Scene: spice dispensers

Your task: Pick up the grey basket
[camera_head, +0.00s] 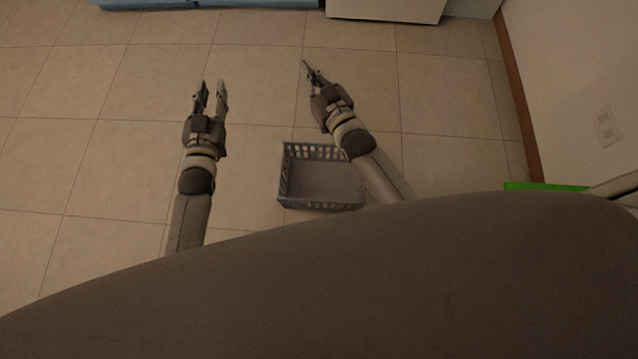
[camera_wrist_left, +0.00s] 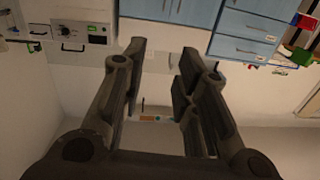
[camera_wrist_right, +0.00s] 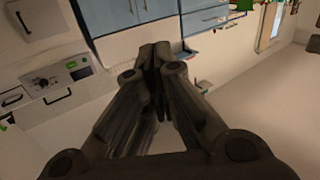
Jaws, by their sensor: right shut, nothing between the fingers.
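The grey basket (camera_head: 320,203) stands upright on the tiled floor in the head view. It has slotted walls and its visible inside is empty. My right forearm covers its right side. My left gripper (camera_head: 210,92) is open and empty, to the left of and beyond the basket. It also shows open in the left wrist view (camera_wrist_left: 160,62). My right gripper (camera_head: 306,66) is shut and empty, beyond the basket's far edge. Its fingers meet in the right wrist view (camera_wrist_right: 155,55). Neither gripper touches the basket.
Tiled floor (camera_head: 90,160) is clear around the basket's left. A wall with a socket (camera_head: 607,130) rises on the right. A green item (camera_head: 540,186) shows near the wall. Blue cabinets (camera_wrist_left: 245,30) and an oven-like appliance (camera_wrist_left: 80,32) show in the left wrist view.

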